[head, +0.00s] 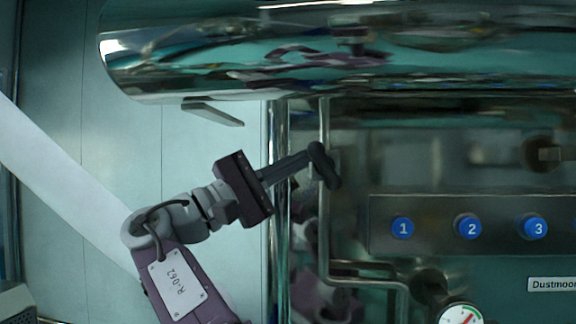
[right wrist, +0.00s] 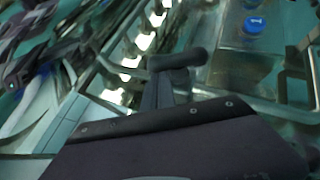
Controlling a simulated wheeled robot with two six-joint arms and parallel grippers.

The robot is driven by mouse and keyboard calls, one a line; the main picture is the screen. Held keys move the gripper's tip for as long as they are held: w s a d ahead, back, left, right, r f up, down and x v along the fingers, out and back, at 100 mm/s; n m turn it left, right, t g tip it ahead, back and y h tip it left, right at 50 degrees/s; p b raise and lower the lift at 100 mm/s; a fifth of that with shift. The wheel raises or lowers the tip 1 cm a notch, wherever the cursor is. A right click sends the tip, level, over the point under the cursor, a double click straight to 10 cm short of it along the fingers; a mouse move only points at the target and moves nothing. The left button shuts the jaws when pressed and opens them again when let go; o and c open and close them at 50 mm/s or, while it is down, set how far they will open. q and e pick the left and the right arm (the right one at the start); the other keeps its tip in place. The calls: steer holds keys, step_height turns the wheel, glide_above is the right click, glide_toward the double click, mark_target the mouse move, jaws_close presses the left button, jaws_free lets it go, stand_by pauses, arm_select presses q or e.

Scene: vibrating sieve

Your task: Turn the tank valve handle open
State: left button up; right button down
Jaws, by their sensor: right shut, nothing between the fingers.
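A flat grey metal lever (head: 212,112) sticks out below the polished horizontal tank (head: 190,75) in the head view. It looks like a valve handle, but I cannot tell for certain. My right gripper (head: 322,165) is right of and below this lever, clearly apart from it, pointing right in front of the metal frame. My left gripper is in neither view.
A steel panel with blue numbered buttons (head: 403,228) stands right of the gripper. Bent metal pipes (head: 324,220) run close beside the fingertips. A dark knob-like fitting (head: 538,153) is at the far right, and a round gauge (head: 460,316) is at the bottom. Pale floor (head: 100,130) lies left.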

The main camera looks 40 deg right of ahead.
steer(key=shift+s+d+r+p, duration=0.1)
steer(key=shift+s+r+p, duration=0.2)
steer(key=shift+r, duration=0.15)
steer(key=shift+s+d+r+p, duration=0.15)
steer(key=shift+r+p, duration=0.1)
steer(key=shift+r, duration=0.2)
steer(key=shift+a, duration=0.1)
steer(key=shift+w+r, duration=0.1)
stand_by(0.3)
